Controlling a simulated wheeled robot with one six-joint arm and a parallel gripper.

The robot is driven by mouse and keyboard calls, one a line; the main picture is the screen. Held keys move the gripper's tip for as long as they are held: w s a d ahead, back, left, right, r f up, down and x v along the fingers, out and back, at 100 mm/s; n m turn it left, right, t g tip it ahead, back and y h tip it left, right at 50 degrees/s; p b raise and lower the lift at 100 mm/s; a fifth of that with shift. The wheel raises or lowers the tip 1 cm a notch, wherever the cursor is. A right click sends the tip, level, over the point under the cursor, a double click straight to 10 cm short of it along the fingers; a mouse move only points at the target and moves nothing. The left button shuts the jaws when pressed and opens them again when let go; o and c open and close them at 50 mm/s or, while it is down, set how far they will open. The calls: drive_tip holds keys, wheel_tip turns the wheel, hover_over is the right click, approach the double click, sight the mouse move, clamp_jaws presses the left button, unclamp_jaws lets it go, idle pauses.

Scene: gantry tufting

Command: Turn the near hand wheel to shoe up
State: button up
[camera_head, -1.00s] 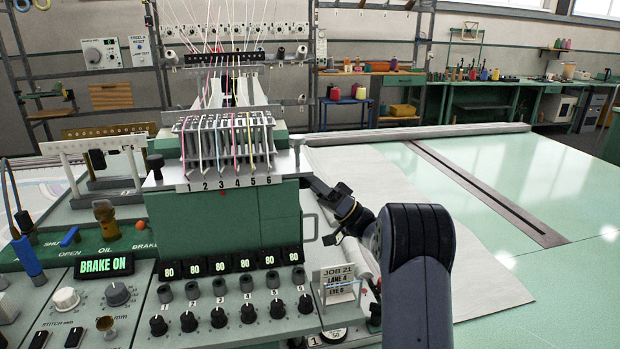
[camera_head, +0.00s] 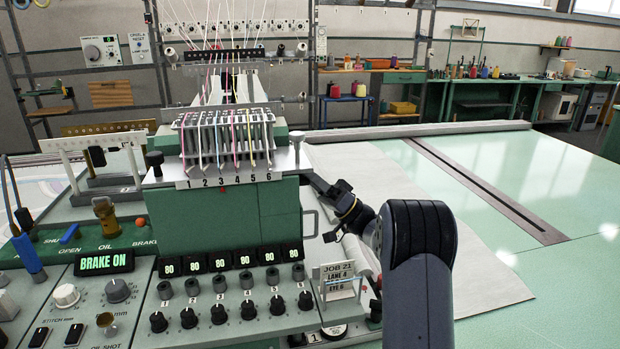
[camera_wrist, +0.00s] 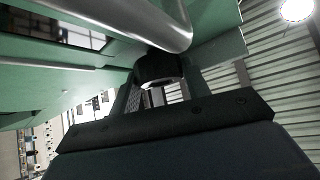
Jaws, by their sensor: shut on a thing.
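My gripper (camera_head: 322,188) reaches to the right side of the green machine head (camera_head: 225,222), and its jaws are small and partly hidden behind my own wrist in the head view. In the wrist view its dark body (camera_wrist: 165,125) fills the bottom. A round black knob (camera_wrist: 158,68) with a pale end sits between the fingers, and the gripper is shut on it. A bright curved metal tube (camera_wrist: 165,25) passes just above the knob. The near hand wheel cannot be made out as a whole in either view, and its marking is not readable.
A JOB 21 card (camera_head: 338,278) stands just below my wrist, close to the arm. Black knobs (camera_head: 218,315) line the front panel. The pale green table (camera_head: 480,270) to the right is largely clear beyond the cloth (camera_head: 390,190).

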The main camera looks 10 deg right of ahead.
drive_tip(key=shift+m+t+h, duration=0.3)
drive_tip(key=shift+m+t, duration=0.1)
drive_tip(key=m+h+p, duration=0.3)
drive_tip(key=m+h, duration=0.1)
drive_tip(key=m, duration=0.1)
drive_tip(key=m+g+h+p, duration=0.1)
drive_tip(key=m+h+p, duration=0.2)
drive_tip(key=m, duration=0.3)
drive_tip(key=r+m+h+p, duration=0.1)
drive_tip(key=m+h+p, duration=0.2)
drive_tip(key=m+h, duration=0.2)
drive_tip(key=shift+s+m, duration=0.2)
drive_tip(key=shift+m, duration=0.4)
drive_tip(key=shift+f+g, duration=0.1)
drive_tip(key=shift+g, duration=0.2)
drive_tip(key=o, duration=1)
